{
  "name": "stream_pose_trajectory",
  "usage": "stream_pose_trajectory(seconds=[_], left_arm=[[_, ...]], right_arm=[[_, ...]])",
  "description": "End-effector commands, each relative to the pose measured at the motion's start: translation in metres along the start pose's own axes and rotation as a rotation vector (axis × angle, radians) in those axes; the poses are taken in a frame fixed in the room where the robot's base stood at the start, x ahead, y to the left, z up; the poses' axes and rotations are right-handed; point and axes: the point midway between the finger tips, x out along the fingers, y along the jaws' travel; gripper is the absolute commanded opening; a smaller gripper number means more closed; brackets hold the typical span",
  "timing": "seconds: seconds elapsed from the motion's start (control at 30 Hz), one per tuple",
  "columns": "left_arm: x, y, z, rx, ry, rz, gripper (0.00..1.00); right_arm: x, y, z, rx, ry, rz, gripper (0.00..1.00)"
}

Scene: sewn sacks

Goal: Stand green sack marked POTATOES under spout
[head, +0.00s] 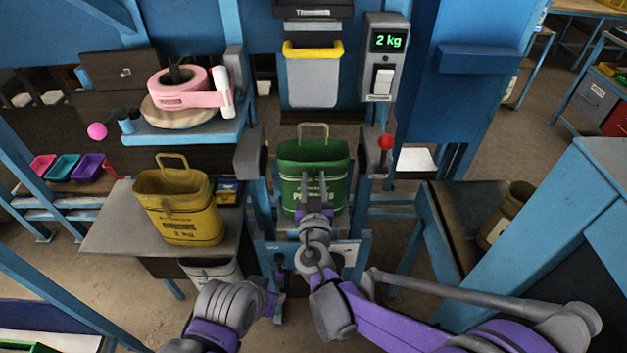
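The green sack (336,160) with a white printed label, partly hidden, stands upright in the blue filling frame, its tan handle loop up. Its top lies below the grey spout (313,82) with the yellow bar. My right gripper (315,178) is in front of the sack's front face, over the label. Its two fingers point up at the sack with a gap between them; I cannot tell whether they touch it. My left gripper (281,268) is low, left of the frame's front; its fingers are too small and dark to read.
A yellow sack (181,205) stands on the grey table (108,232) at left. A display reading 2 kg (388,41) is right of the spout, with a red-knobbed lever (385,142) below. A brown container (506,215) stands on the right bench.

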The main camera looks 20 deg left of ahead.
Motion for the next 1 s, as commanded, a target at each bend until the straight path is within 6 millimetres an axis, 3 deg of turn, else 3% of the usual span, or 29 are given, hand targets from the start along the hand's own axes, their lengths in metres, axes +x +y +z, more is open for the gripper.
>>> stream_pose_trajectory(seconds=[0.33,0.8,1.0], left_arm=[[0.001,0.0,0.001,0.0,-0.001,0.0,0.5],[0.007,0.0,0.008,0.0,-0.008,0.0,0.5],[0.009,0.0,0.009,0.0,-0.008,0.0,0.5]], right_arm=[[-0.007,-0.001,-0.003,0.0,0.0,-0.001,0.36],[-0.099,0.0,-0.002,0.001,-0.001,-0.002,0.36],[-0.118,0.0,-0.002,0.0,0.0,0.0,0.36]])
